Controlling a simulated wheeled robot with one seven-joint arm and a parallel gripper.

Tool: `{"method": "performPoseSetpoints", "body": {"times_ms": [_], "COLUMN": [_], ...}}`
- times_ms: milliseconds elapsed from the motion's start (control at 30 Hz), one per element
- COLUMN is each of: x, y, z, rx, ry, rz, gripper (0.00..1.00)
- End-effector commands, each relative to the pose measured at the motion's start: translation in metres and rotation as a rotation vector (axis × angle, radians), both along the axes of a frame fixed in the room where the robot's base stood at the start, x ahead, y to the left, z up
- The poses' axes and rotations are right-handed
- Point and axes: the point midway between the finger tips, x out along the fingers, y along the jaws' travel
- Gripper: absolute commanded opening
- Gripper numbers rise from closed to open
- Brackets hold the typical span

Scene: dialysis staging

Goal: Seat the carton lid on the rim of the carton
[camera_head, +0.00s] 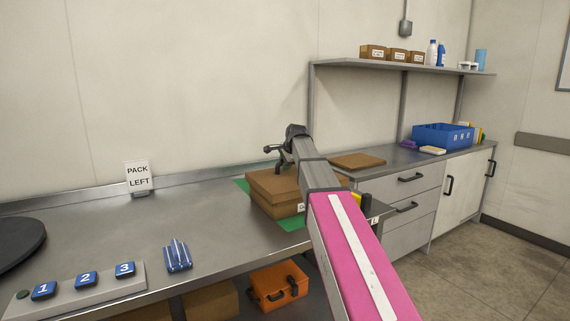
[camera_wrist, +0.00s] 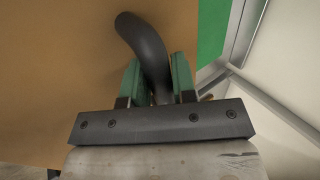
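The brown carton (camera_head: 279,211) stands on a green mat (camera_head: 293,223) on the steel bench. A flat brown top that I take for the carton lid (camera_head: 268,182) lies over it; whether it is level on the rim or a little apart I cannot tell. My gripper (camera_head: 274,154) is just above this top. In the wrist view the green-padded fingers of my gripper (camera_wrist: 158,80) stand close on both sides of a curved black handle (camera_wrist: 147,40), over the brown lid surface (camera_wrist: 60,60). My arm hides the right part of the carton.
A flat brown piece (camera_head: 357,160) lies on the right counter beside a blue crate (camera_head: 443,136). A PACK LEFT sign (camera_head: 138,177), a blue striped packet (camera_head: 177,256) and a numbered button panel (camera_head: 85,287) are on the bench. An orange case (camera_head: 279,285) sits below.

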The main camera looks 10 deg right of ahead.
Motion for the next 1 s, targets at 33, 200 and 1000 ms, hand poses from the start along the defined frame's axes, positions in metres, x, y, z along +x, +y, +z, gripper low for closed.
{"method": "performPoseSetpoints", "body": {"times_ms": [33, 200, 1000], "x": [0.0, 0.0, -0.047], "y": [0.0, 0.0, -0.018], "z": [0.0, 0.0, 0.077], "rx": [0.0, 0.0, 0.0], "ry": [0.0, 0.0, -0.001], "rz": [0.0, 0.0, 0.0], "gripper": [0.42, 0.52, 0.52]}}
